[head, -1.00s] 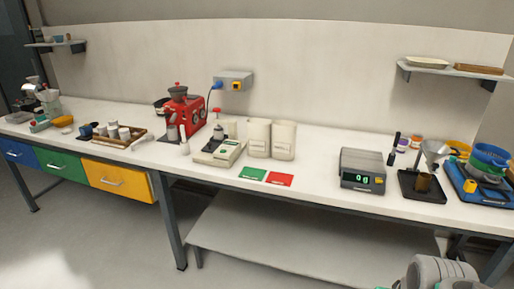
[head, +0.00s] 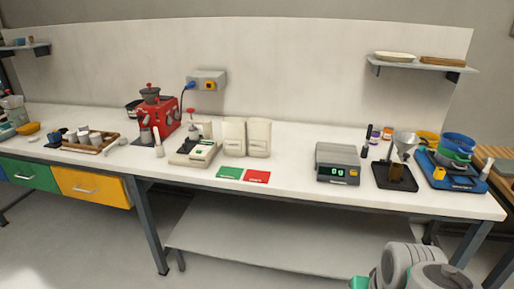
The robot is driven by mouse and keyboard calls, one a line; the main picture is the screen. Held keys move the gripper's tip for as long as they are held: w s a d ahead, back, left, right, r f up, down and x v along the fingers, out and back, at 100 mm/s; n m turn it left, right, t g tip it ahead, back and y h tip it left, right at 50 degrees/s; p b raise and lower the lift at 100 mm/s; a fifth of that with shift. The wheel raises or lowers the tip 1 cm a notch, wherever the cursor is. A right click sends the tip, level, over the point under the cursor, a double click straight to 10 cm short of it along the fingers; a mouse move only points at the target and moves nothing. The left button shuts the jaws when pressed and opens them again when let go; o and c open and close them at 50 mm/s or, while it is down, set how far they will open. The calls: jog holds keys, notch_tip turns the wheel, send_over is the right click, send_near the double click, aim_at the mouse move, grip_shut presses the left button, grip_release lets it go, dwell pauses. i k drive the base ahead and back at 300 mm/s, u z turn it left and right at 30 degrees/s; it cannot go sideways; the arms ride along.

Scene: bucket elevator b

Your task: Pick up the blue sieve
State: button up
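The blue sieve (head: 459,141) is at the right end of the long bench in the head view. It sits on top of a green sieve (head: 456,155), above a blue machine base (head: 436,176). A yellow round piece (head: 427,138) is just behind and to the left of it. Grey rounded links of my arm show at the bottom right, low in front of the bench and well short of the sieve. My gripper's fingers are not in view.
A wooden-topped table (head: 500,168) adjoins the bench's right end. A shelf (head: 422,66) hangs above. The floor in front is open.

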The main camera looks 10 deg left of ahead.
aim_at(457, 142)
jog(key=z, duration=1.6)
jog(key=i, duration=2.3)
jog(key=u, duration=3.7)
